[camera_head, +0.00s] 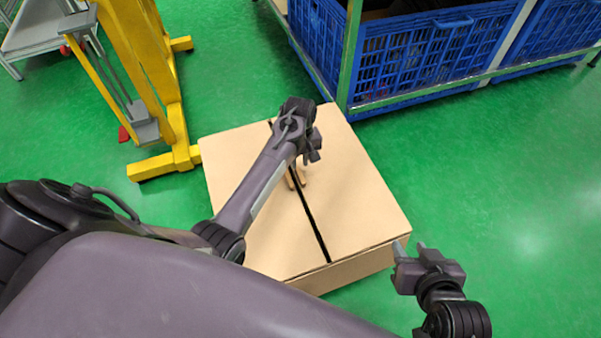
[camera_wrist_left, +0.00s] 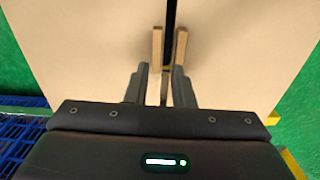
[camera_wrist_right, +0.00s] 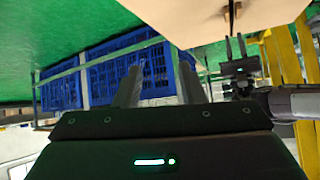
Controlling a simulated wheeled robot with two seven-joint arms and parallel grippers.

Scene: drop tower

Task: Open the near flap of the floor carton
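The floor carton (camera_head: 350,190) is a closed tan box with two top flaps that meet at a dark slit. Two small wooden tabs stand beside the slit, one on each flap, a left tab (camera_wrist_left: 157,48) and a right tab (camera_wrist_left: 181,47). My left gripper (camera_wrist_left: 161,68) is over the carton top, fingers partly apart, close to the tabs; whether it touches them I cannot tell. In the head view my left gripper (camera_head: 313,152) partly covers the lid. My right gripper (camera_head: 409,247) is open and empty beside the carton's front right corner; its fingers also show in the right wrist view (camera_wrist_right: 158,75).
Blue crates (camera_head: 415,60) on a green-framed rack stand behind the carton. A yellow stand (camera_head: 165,100) is at the left, close to the carton. The green floor (camera_head: 500,170) is clear to the right.

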